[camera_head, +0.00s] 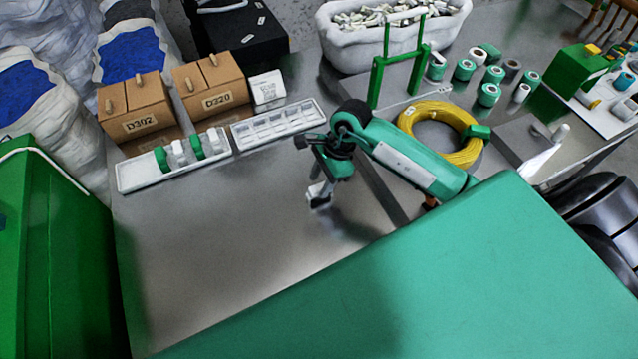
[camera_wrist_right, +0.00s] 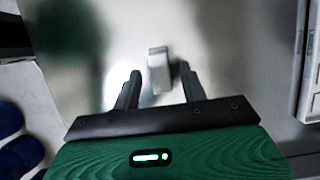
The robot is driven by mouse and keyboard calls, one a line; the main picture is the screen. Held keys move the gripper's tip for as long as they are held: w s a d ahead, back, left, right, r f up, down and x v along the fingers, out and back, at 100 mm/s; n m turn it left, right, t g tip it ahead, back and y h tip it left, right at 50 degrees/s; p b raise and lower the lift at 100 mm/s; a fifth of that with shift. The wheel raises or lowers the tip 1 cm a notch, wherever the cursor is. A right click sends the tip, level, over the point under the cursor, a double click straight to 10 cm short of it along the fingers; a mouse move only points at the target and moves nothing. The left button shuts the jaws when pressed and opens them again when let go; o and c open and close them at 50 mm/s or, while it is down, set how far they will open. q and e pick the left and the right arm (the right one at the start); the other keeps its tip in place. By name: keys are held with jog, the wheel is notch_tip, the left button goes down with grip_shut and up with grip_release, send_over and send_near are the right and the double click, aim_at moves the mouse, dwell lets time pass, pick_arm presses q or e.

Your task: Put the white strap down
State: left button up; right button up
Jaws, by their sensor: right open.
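The white strap (camera_wrist_right: 158,58) is a small pale block-like piece in the right wrist view, standing between and just beyond my right fingertips. My right gripper (camera_wrist_right: 160,74) is open, with a visible gap between each finger and the strap. In the head view the right gripper (camera_head: 320,184) points down over the bare metal table, and the strap (camera_head: 319,201) shows as a small whitish piece at its fingertips. Whether the strap rests on the table is hard to tell. My left gripper is not in view.
A white tray with green and white rolls (camera_head: 135,178) and a compartment tray (camera_head: 262,134) lie at the back left, before cardboard boxes (camera_head: 212,95). A yellow cable coil (camera_head: 458,158) and a green stand (camera_head: 376,85) are right. The table's front left is clear.

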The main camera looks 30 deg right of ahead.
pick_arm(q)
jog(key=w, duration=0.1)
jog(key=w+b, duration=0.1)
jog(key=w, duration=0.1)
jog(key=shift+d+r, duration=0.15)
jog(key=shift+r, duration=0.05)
pick_arm(e)
jog(key=v, duration=1)
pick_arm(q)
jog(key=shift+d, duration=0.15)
pick_arm(e)
jog(key=shift+d, duration=0.1)
